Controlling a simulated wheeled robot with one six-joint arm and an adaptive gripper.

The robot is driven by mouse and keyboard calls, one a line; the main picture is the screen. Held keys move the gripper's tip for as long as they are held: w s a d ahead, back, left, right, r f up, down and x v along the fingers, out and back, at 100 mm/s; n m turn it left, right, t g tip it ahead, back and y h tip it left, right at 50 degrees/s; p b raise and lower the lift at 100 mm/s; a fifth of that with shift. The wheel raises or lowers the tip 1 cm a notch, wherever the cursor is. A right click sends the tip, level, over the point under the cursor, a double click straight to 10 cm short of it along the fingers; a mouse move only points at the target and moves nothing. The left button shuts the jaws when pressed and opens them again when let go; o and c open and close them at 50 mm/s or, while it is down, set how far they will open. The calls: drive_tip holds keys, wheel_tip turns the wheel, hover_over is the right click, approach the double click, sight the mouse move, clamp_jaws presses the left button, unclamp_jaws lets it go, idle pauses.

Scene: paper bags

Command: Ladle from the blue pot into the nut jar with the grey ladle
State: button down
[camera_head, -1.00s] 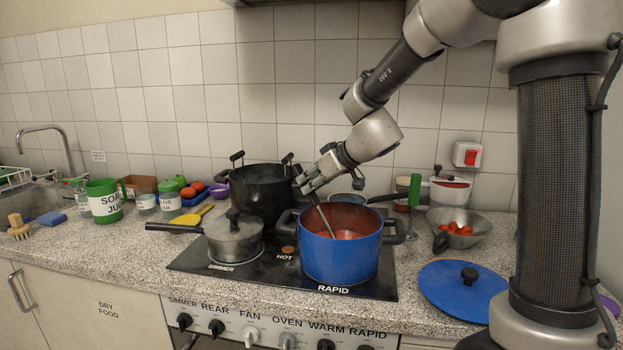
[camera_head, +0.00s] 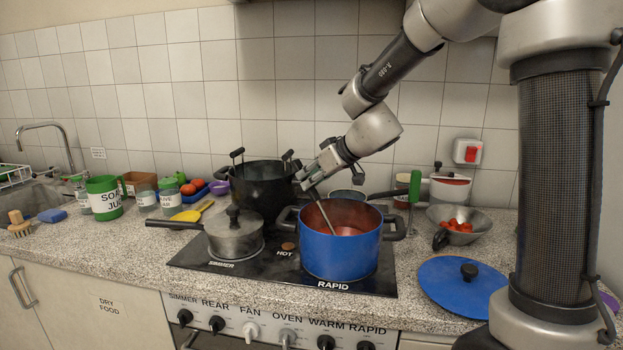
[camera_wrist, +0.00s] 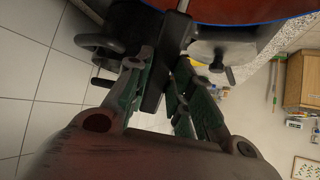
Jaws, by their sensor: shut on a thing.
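The blue pot (camera_head: 340,252) stands on the front right of the hob, open, with red food inside. It also shows at the top of the wrist view (camera_wrist: 235,8). My gripper (camera_head: 304,181) is above the pot's left rim, shut on the grey ladle's dark handle (camera_wrist: 153,88). The grey ladle's shaft (camera_head: 324,214) slants down to the right into the pot. Its bowl is hidden inside. Small labelled jars (camera_head: 146,201) (camera_head: 170,198) stand on the counter at the left. Their labels are too small to tell which is the nut jar.
A black pot (camera_head: 262,197) stands behind, and a lidded grey saucepan (camera_head: 234,236) is left of the blue pot. A blue lid (camera_head: 460,289) lies at the right, near a colander (camera_head: 461,233) of red pieces. A green-and-white soap jug (camera_head: 104,198) stands at the left.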

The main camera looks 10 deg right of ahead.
wheel_tip(320, 180, up, 13)
drive_tip(key=w+a+g+h, duration=0.1)
drive_tip(key=w+a, duration=0.1)
drive_tip(key=shift+w+g, duration=0.35)
drive_tip(key=shift+g, duration=0.05)
idle(0.6)
drive_tip(key=shift+f, duration=0.15)
idle(0.9)
